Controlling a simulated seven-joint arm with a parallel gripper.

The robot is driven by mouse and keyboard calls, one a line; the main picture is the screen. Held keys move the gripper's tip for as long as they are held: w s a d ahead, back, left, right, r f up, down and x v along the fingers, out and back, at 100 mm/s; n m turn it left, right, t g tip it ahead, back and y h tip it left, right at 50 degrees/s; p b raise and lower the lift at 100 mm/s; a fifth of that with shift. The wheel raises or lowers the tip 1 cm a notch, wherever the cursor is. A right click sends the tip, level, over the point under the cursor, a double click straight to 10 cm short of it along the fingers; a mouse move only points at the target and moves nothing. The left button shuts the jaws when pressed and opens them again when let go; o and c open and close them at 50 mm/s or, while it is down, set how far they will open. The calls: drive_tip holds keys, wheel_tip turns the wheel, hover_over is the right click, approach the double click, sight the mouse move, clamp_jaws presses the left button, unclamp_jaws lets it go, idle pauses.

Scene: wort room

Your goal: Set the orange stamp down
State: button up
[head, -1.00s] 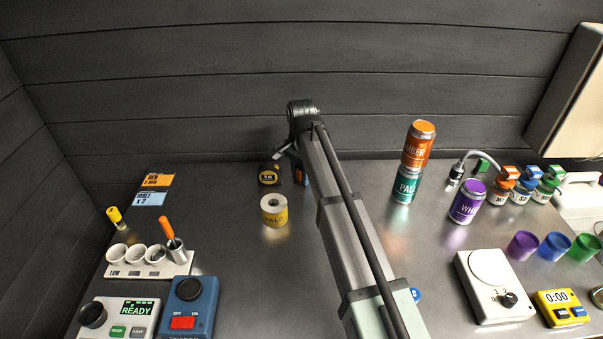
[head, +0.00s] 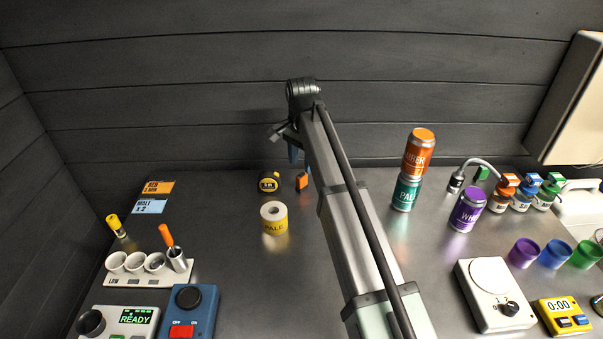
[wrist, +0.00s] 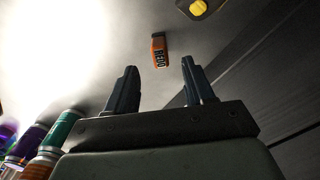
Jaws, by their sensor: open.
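The orange stamp (head: 302,181) stands on the steel bench near the back wall, just right of the tape measure. It also shows in the wrist view (wrist: 159,50) as a small orange and dark block with lettering on its face. My gripper (head: 292,152) is above the stamp in the head view. In the wrist view my gripper (wrist: 160,70) has its two fingers spread with nothing between them, and the stamp is beyond the fingertips, apart from them.
A black and yellow tape measure (head: 269,182) sits left of the stamp. A yellow PALE roll (head: 274,218) stands in front. An orange can (head: 419,150) is stacked on a teal can (head: 406,192) to the right. The wall is close behind.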

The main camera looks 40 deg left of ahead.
sight(302, 175)
drive_tip(key=shift+r, duration=2.15)
